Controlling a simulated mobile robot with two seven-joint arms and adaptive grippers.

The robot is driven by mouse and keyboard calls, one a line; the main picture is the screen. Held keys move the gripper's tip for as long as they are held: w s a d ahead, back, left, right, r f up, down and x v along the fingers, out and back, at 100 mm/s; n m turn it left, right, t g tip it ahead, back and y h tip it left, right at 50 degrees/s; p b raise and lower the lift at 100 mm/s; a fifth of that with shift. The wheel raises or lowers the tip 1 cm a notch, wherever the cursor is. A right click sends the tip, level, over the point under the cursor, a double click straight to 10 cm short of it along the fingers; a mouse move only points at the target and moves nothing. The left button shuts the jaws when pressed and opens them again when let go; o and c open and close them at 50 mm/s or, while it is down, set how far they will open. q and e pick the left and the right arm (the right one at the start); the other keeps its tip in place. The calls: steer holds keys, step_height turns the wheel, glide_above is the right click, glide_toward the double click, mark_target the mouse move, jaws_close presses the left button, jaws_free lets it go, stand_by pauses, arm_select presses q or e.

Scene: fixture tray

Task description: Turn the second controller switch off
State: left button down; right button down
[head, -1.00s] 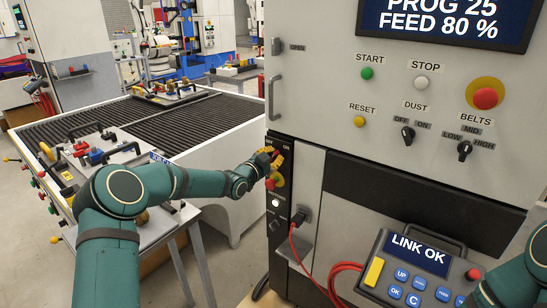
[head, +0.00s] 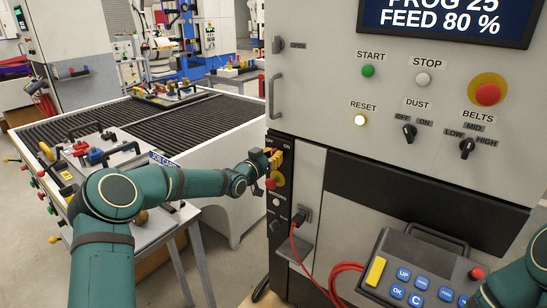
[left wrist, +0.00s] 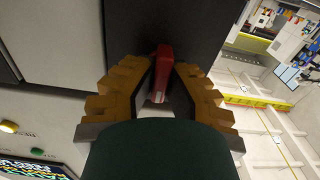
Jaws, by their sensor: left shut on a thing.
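My left gripper (head: 272,159) is at the dark cabinet's front, just below the OFF and ON labels. In the left wrist view its yellow fingers (left wrist: 163,92) are shut around a red switch handle (left wrist: 163,66), one finger on each side. In the head view the fingers hide most of that switch, so its exact setting cannot be read. Just below the gripper, a red knob (head: 270,183) stands before a yellow plate (head: 280,179). My right gripper is out of view; only part of its arm shows at the lower right.
The upper panel carries a lit RESET button (head: 360,120), a DUST knob (head: 409,132), a BELTS knob (head: 467,148) and a red stop button (head: 488,94). A red cable (head: 300,250) hangs below the switch. A pendant (head: 375,271) is at the lower right.

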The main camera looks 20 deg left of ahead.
arm_select(q)
steer(key=n, duration=0.5)
steer(key=shift+a+n, duration=0.1)
steer(key=shift+n, duration=0.2)
stand_by(0.4)
steer(key=c, duration=1)
jaws_free()
steer(key=shift+w, duration=0.1)
steer(key=v, duration=1.2)
